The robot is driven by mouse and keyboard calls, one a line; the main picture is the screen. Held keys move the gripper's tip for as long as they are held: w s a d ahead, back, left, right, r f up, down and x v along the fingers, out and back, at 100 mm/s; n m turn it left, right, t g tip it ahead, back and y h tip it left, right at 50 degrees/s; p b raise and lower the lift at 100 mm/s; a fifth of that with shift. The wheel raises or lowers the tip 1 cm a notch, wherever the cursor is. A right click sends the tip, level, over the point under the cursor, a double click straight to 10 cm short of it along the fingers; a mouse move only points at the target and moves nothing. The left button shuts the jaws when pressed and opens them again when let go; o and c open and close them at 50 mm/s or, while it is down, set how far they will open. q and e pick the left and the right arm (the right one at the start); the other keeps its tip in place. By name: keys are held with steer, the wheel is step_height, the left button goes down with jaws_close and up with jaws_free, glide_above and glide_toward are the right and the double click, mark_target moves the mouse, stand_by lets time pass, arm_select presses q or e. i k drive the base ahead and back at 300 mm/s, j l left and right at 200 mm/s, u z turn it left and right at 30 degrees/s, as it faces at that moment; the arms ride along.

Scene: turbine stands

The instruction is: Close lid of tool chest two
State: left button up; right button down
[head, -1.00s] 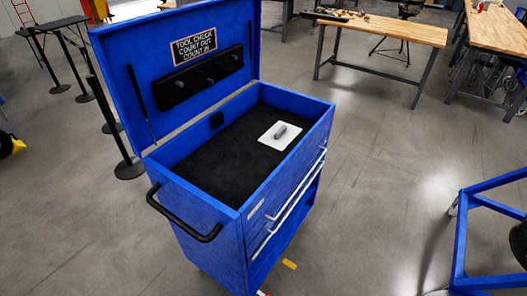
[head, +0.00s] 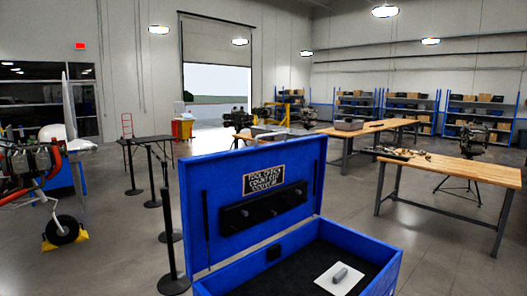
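The blue tool chest (head: 250,272) stands at the lower middle of the head view, cut off by the bottom edge. Its blue lid (head: 200,190) stands open and upright at the back. A sign (head: 264,179) and a black holder strip (head: 262,210) are on the lid's inner face. The black-lined top compartment (head: 300,268) holds a white plate with a grey piece (head: 340,277) on it. Neither of my grippers is in view.
Black barrier posts (head: 168,240) stand left of the chest. Wooden workbenches (head: 450,168) stand to the right and behind. Shelves (head: 480,115) line the far wall. Grey floor is open right of the chest.

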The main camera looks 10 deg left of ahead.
mark_target(233, 201)
steer(key=i+j+z, duration=0.1)
steer(key=z, duration=0.25)
steer(key=j+z, duration=0.6)
steer(key=z, duration=0.15)
steer(key=j+z, duration=0.1)
steer(key=j, duration=0.5)
steer(key=k+j+z, duration=0.1)
steer(key=j, duration=0.45)
steer(key=j+z, duration=0.1)
steer(key=j, duration=0.45)
steer(key=k+j+z, duration=0.1)
steer(key=j, duration=0.5)
steer(key=k+j+z, duration=0.1)
steer(key=j, duration=0.45)
steer(key=k, duration=0.05)
